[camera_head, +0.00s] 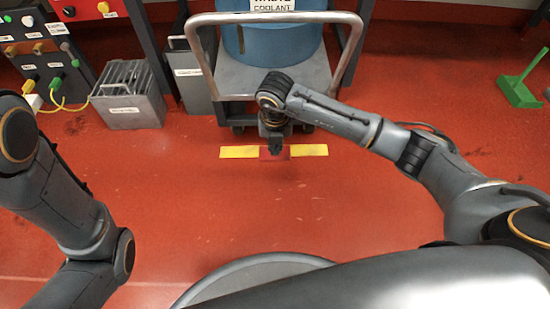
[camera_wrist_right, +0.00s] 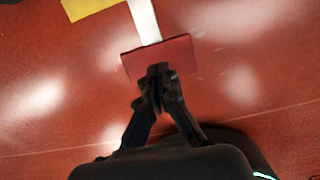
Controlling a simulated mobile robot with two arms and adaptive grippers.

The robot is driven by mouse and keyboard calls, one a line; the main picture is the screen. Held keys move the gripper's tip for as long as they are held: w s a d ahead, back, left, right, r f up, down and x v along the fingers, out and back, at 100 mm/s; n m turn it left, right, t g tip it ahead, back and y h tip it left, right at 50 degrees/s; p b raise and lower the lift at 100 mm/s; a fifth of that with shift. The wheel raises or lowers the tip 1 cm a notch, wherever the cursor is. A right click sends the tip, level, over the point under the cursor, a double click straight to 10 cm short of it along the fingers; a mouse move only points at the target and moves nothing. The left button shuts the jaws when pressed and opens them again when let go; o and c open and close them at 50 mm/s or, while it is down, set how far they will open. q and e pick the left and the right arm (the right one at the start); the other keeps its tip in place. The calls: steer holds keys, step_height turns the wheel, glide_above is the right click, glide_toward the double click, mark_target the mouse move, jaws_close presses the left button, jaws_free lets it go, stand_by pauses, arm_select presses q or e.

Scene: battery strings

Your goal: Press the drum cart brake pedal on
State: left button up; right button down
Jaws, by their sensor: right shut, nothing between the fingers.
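The drum cart (camera_head: 226,79) stands at the top centre of the head view, carrying a blue drum (camera_head: 290,43) labelled coolant. Its red brake pedal (camera_head: 266,154) lies low in front of the cart, between two yellow floor strips. In the right wrist view the pedal (camera_wrist_right: 182,53) is a flat red plate on a pale bar (camera_wrist_right: 144,20). My right gripper (camera_head: 276,149) points down over the pedal, shut and empty. In the wrist view its fingertips (camera_wrist_right: 158,70) overlap the plate's near edge; I cannot tell whether they touch. My left gripper is out of view.
Yellow strips (camera_head: 239,152) mark the floor beside the pedal. A grey ribbed box (camera_head: 128,95) and a grey bin (camera_head: 190,77) stand left of the cart. A panel with cables (camera_head: 40,60) is at the far left. A green dustpan (camera_head: 518,91) lies at right. The red floor in front is clear.

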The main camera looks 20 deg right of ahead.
steer(key=shift+f, duration=0.45)
steer(key=shift+f, duration=0.1)
steer(key=shift+f+b, duration=0.25)
steer(key=shift+b, duration=0.15)
steer(key=shift+f+b, duration=0.8)
steer(key=shift+f, duration=0.8)
steer(key=shift+s+r+p, duration=0.15)
steer(key=shift+r+p, duration=0.15)
steer(key=shift+p, duration=0.2)
steer(key=s+r+p, duration=0.1)
steer(key=s+p, duration=0.1)
glide_toward(275, 157)
steer(key=shift+s+a+r, duration=0.15)
steer(key=shift+s+r, duration=0.4)
steer(key=shift+s+a+r, duration=0.15)
steer(key=shift+s+r, duration=0.45)
